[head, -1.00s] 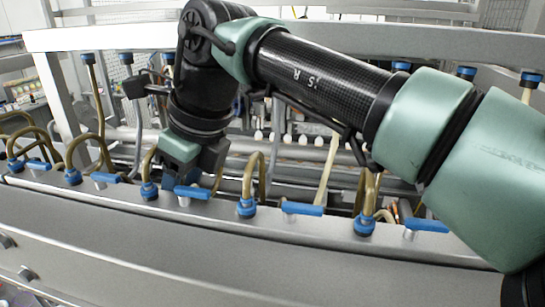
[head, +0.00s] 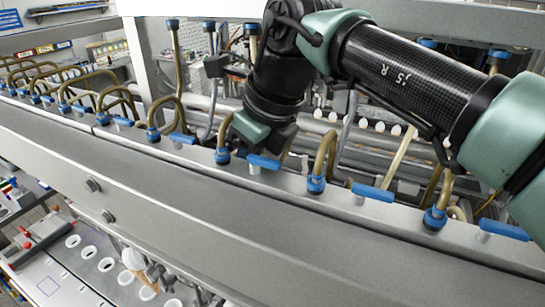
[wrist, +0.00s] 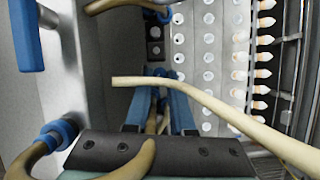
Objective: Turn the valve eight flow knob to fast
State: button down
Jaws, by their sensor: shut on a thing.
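A row of blue valve knobs runs along the grey metal rail, each beside a blue fitting with a brown hose. I see no numbers, so I cannot tell which is valve eight. My gripper (head: 277,137) is just behind one blue knob (head: 263,162), low among the hoses. In the wrist view my gripper (wrist: 158,75) has its blue fingers close together, with brown hose between them, and it seems shut on that hose. The contact is hidden in the head view. A blue knob (wrist: 25,35) stands at the upper left of the wrist view, outside the fingers.
More blue knobs (head: 372,193) and hoses stand on both sides along the rail (head: 150,165). A pale rod (wrist: 215,108) crosses the wrist view close to the gripper. White-tipped parts (head: 362,122) line up behind.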

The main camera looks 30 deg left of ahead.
jog(key=shift+n, duration=0.3)
jog(key=shift+w+n+g, duration=0.15)
jog(key=shift+n+g, duration=0.45)
jog(key=shift+n, duration=0.7)
jog(key=shift+w+n+g, duration=0.1)
jog(key=shift+n+g, duration=0.5)
jog(key=shift+n, duration=0.7)
jog(key=c, duration=0.8)
grip_release()
jog(key=shift+o, duration=0.2)
jog(key=b+v, duration=0.2)
jog(key=v, duration=1.1)
jog(key=shift+a+h, duration=0.3)
jog(key=shift+a, duration=0.1)
jog(key=shift+r, duration=0.1)
